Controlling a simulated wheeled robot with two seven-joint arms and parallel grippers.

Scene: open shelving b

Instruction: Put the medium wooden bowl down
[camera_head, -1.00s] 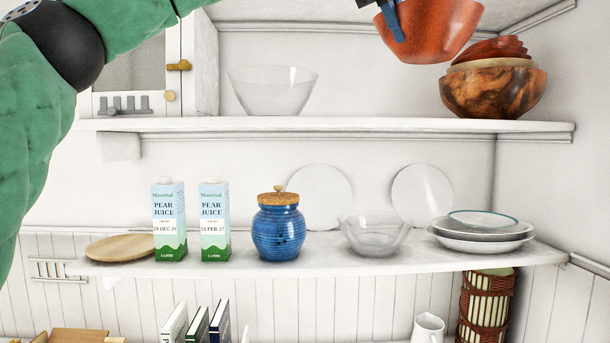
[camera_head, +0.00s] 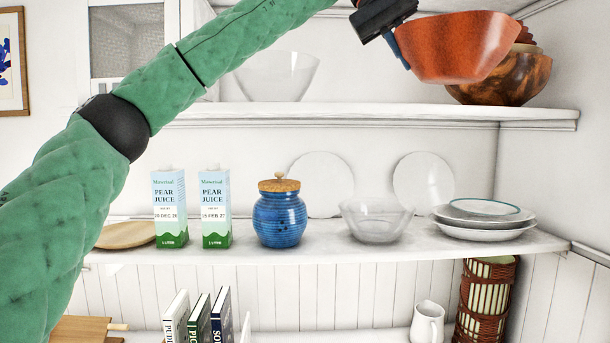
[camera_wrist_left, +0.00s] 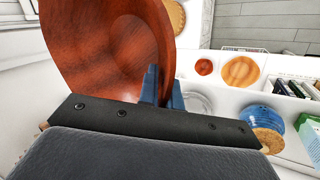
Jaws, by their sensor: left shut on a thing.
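The medium wooden bowl (camera_head: 462,48) is reddish brown and tilted, held up in front of the upper shelf at the right in the head view. It fills the upper left of the left wrist view (camera_wrist_left: 95,40). My left gripper (camera_head: 401,52) is shut on the bowl's left rim; its blue fingers also show at the rim in the left wrist view (camera_wrist_left: 162,90). The bowl partly hides a larger dark burl-wood bowl (camera_head: 512,82), which stands on the upper shelf (camera_head: 400,111) with smaller bowls stacked in it. My right gripper is not in view.
A clear glass bowl (camera_head: 276,78) stands on the upper shelf behind my left arm. Bare shelf lies between it and the burl bowl. The lower shelf (camera_head: 330,247) holds two juice cartons (camera_head: 170,208), a blue jar (camera_head: 280,218), a glass bowl (camera_head: 376,220) and stacked plates (camera_head: 484,220).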

